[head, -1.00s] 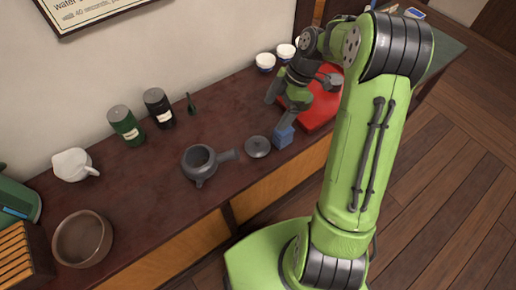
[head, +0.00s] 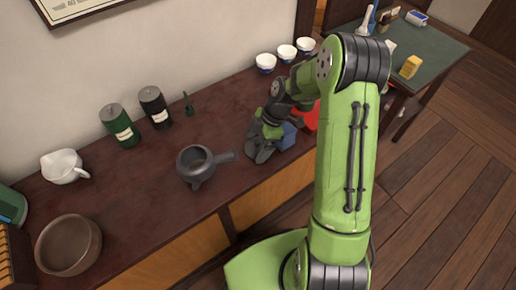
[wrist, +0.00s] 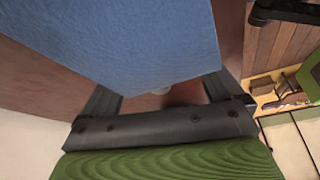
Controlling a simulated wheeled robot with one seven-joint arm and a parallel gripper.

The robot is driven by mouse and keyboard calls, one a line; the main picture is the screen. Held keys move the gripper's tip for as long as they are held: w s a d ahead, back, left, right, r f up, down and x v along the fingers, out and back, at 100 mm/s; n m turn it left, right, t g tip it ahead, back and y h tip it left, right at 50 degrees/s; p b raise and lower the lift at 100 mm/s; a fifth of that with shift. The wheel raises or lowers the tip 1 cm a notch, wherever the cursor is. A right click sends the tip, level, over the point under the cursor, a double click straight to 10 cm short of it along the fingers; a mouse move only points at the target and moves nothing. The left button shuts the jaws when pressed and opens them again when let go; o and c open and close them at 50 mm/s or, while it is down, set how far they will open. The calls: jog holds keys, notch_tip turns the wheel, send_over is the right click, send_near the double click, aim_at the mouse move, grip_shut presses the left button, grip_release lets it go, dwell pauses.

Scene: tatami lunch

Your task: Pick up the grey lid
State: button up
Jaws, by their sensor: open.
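My gripper (head: 263,150) is low over the counter, just right of the grey pot's handle, where the grey lid lay a second ago. The gripper hides most or all of the lid in the head view, so I cannot tell whether the fingers touch it. In the wrist view the two dark fingers (wrist: 160,93) stand apart. A small pale grey patch shows between them, too little to identify. The blue block (head: 287,136) stands close to the right of the gripper and fills much of the wrist view (wrist: 130,40).
The grey side-handled pot (head: 196,166) stands left of the gripper. Two canisters (head: 122,128) (head: 155,107), a white pitcher (head: 62,167) and a brown bowl (head: 69,246) are further left. Several cups (head: 265,64) stand behind. A red tray (head: 312,116) is partly hidden by my arm.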

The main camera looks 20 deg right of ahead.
jog(key=shift+r, duration=0.1)
jog(key=c, duration=0.7)
